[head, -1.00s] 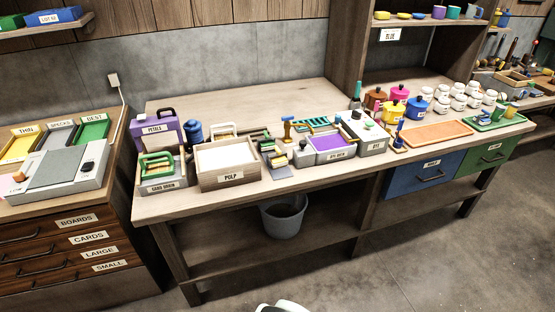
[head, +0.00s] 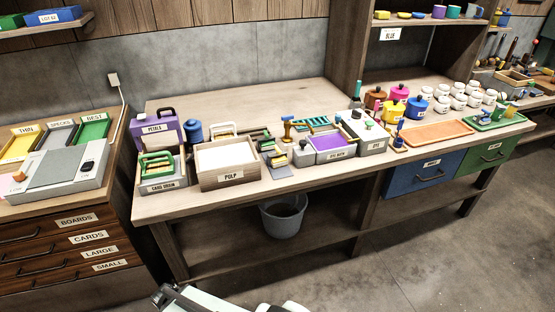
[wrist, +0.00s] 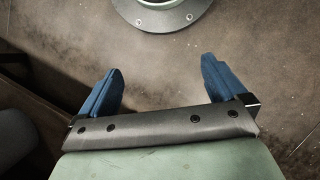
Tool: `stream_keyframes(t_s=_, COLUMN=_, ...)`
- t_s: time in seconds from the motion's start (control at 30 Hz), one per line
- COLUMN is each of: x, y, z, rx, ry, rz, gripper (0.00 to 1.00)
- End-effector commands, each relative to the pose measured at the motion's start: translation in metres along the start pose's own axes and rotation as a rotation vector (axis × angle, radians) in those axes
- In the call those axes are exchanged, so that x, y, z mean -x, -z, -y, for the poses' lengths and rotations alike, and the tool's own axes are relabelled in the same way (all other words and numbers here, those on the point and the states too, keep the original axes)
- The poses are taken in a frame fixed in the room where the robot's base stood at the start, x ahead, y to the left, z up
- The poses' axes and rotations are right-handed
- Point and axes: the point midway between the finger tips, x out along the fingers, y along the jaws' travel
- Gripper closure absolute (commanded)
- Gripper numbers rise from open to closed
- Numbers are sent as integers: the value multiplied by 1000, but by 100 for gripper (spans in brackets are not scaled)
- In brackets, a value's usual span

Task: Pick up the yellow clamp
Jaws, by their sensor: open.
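My gripper (wrist: 162,66) shows in the wrist view with its two blue fingers wide apart and nothing between them. It is over bare floor, away from the workbench. In the head view the fingers are not visible. I cannot pick out the yellow clamp with certainty.
The workbench (head: 215,207) carries a pulp box (head: 229,178), a purple petals case (head: 160,133), a purple tray (head: 333,141), coloured pots (head: 394,112) and several white jars (head: 458,102). A grey bucket (head: 283,219) is beneath. The bench's back left is clear.

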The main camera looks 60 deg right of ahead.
Motion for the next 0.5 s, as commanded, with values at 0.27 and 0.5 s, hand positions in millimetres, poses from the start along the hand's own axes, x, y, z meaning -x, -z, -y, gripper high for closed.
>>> stream_keyframes(t_s=0.27, x=72, y=29, z=-42, rx=-122, ry=9, rz=-79, gripper=2)
stream_keyframes(t_s=0.5, x=131, y=42, z=-85, rx=-232, ry=13, rz=-140, gripper=2)
